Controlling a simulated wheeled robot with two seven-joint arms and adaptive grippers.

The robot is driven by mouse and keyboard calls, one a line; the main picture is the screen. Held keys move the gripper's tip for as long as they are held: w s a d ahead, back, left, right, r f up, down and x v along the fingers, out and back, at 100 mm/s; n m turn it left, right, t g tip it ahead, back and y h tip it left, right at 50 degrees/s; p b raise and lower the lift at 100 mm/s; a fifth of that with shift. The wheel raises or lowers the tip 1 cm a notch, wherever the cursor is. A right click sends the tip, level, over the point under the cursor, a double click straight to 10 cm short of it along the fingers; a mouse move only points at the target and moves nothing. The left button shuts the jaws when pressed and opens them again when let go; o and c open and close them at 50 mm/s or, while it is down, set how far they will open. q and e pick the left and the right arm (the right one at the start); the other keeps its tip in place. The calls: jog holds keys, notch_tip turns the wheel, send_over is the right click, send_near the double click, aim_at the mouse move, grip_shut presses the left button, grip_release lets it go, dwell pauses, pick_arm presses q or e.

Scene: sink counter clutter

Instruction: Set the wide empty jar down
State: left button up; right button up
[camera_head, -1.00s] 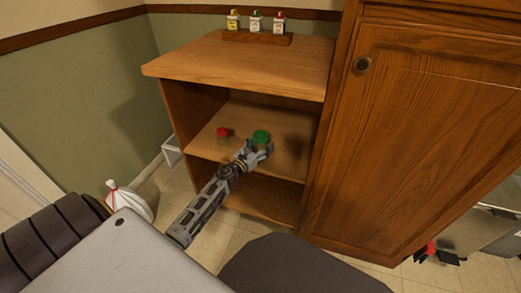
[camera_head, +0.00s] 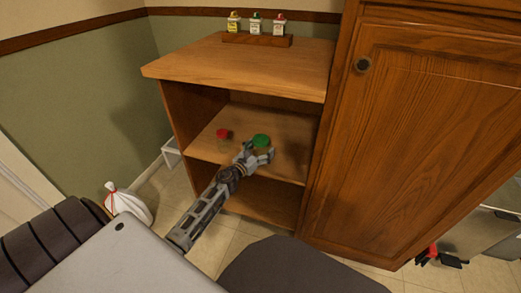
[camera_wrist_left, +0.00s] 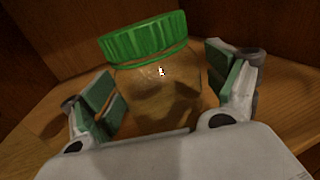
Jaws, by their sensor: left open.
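The wide empty jar has a green lid (camera_head: 261,140) and stands on the middle shelf of the open cabinet. In the left wrist view its clear body (camera_wrist_left: 158,92) looks empty and appears tilted in the picture. My left gripper (camera_head: 257,156) is at the jar's near side. In the left wrist view its two padded fingers (camera_wrist_left: 168,100) are spread, one on each side of the jar, with gaps between pads and glass. A red-lidded jar (camera_head: 223,133) stands to the left on the same shelf. My right gripper does not show.
The wooden shelf (camera_head: 208,150) has free room between and around the jars. The cabinet top (camera_head: 240,60) carries a small rack (camera_head: 256,38) with three bottles. A closed wooden door (camera_head: 420,130) stands right. A white bag (camera_head: 130,203) sits on the floor left.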

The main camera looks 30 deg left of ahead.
pick_arm(q)
jog(key=shift+r, duration=0.15)
jog(key=s+p, duration=0.1)
jog(key=s, duration=1.1)
jog(key=shift+a, duration=0.15)
dwell(0.5)
dwell(0.8)
jog(key=s+d+f+n+g+y, duration=0.1)
jog(key=s+d+f+n+g, duration=0.35)
jog(key=n, duration=0.85)
jog(key=s+d+f+n+g+y, duration=0.15)
jog(key=s+d+f+n, duration=0.4)
jog(key=n, duration=0.65)
jog(key=s+d+f+n+g+h, duration=0.2)
jog(key=s+d+n+g+h, duration=0.1)
jog(key=d, duration=0.5)
jog(key=s+d+f+n+g+h, duration=0.2)
jog(key=s+d+n, duration=0.4)
jog(key=d, duration=0.3)
jog(key=shift+s+d+f+n+g+h, duration=0.3)
jog(key=shift+s+f+g+h, duration=0.15)
jog(key=shift+s, duration=0.4)
